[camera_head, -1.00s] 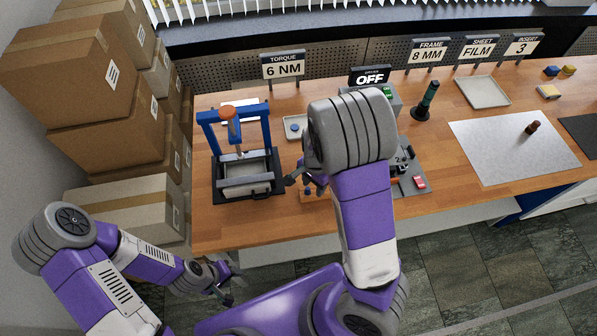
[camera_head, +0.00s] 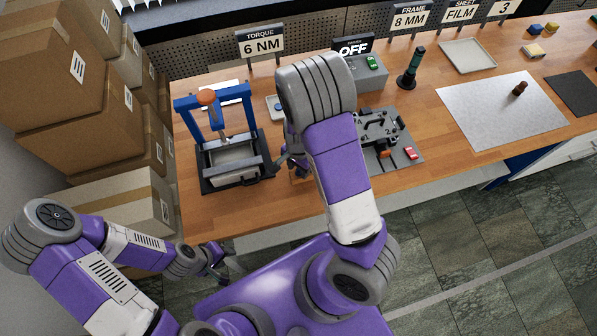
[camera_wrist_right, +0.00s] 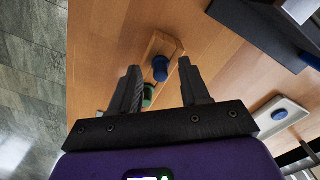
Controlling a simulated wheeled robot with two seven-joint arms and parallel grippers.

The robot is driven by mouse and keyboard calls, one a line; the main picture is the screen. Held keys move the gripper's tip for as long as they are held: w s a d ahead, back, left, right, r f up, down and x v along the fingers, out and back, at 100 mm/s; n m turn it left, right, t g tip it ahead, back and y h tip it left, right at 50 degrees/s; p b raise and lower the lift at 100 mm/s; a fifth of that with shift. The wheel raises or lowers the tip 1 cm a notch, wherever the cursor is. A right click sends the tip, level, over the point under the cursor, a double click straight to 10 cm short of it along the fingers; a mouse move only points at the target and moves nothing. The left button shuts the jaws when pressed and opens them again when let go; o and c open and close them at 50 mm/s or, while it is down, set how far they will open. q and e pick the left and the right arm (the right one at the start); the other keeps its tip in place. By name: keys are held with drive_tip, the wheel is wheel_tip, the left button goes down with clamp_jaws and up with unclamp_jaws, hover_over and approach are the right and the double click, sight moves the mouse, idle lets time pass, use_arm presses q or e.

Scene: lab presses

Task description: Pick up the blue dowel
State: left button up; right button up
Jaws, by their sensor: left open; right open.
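The blue dowel (camera_wrist_right: 160,68) stands in a small wooden block (camera_wrist_right: 163,44) in the right wrist view. A green piece (camera_wrist_right: 148,96) sits on the same block, partly hidden by a finger. My right gripper (camera_wrist_right: 159,67) is open, and in that view its two fingertips lie on either side of the blue dowel. No contact shows, and the height gap is hard to judge. In the head view my right arm hides most of the block and dowel. My left gripper (camera_head: 222,266) is open and empty in front of the table, low at the left.
A blue-framed press (camera_head: 213,130) stands left of my right gripper. A white tray (camera_wrist_right: 284,119) with a blue round piece lies behind. A grey fixture plate (camera_head: 397,155) is to the right. Boxes (camera_head: 60,60) are stacked at far left. A screwdriver-like tool (camera_head: 411,68) stands further right.

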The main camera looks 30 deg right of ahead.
clamp_jaws()
